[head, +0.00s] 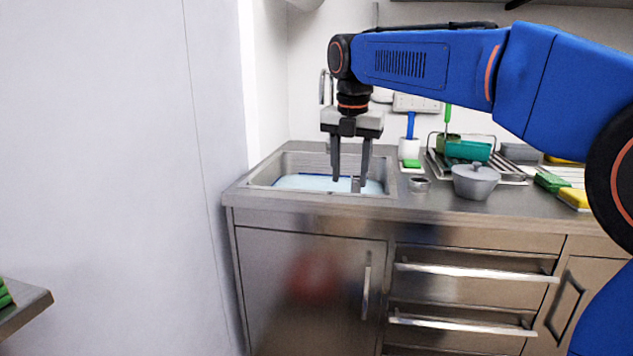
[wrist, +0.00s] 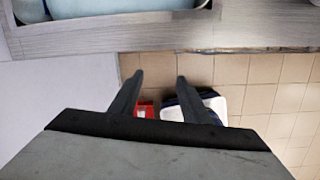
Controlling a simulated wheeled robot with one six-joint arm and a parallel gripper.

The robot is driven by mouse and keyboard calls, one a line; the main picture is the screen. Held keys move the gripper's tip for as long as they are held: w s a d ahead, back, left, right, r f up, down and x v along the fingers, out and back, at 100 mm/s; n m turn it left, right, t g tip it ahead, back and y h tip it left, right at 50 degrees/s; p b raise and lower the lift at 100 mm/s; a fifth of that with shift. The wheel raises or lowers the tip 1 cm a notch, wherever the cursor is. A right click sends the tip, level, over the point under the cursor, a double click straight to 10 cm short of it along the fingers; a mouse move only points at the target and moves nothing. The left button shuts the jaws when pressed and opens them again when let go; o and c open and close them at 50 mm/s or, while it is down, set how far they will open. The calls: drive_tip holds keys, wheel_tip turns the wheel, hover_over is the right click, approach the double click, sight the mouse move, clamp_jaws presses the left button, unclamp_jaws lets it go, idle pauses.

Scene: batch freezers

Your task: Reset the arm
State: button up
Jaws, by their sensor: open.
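My gripper (head: 349,180) hangs from my blue arm and points down in front of the sink (head: 270,165) in the head view. Its two dark fingers are apart, with nothing between them. In the wrist view my gripper (wrist: 160,78) shows its open fingers over the tiled floor (wrist: 260,75), with the counter's edge (wrist: 180,37) across the top.
A lidded grey pot (head: 475,182), a dish rack (head: 500,165) and sponges (head: 553,182) stand on the counter right of the sink. Drawers with bar handles (head: 470,272) are below. In the wrist view a red item (wrist: 145,110) and a white-and-dark item (wrist: 207,103) are on the floor. A wall (head: 110,150) bounds the left.

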drive_tip(key=s+d+f+m+t, duration=0.1)
drive_tip(key=s+d+f+m, duration=0.3)
drive_tip(key=s+d+m, duration=0.35)
drive_tip(key=s+d+f+m, duration=0.4)
drive_tip(key=s+d+m, duration=0.3)
drive_tip(key=s+m, duration=0.1)
drive_tip(key=s+d+f+m+t, duration=0.1)
drive_tip(key=s+d+f+m, duration=0.2)
drive_tip(key=s+f+m, duration=0.5)
drive_tip(key=s+d+f+m, duration=0.3)
drive_tip(key=s+f+m, duration=0.5)
drive_tip(key=shift+s+d+f+t, duration=0.15)
drive_tip(key=shift+d+f+t, duration=0.15)
drive_tip(key=shift+d+t, duration=0.1)
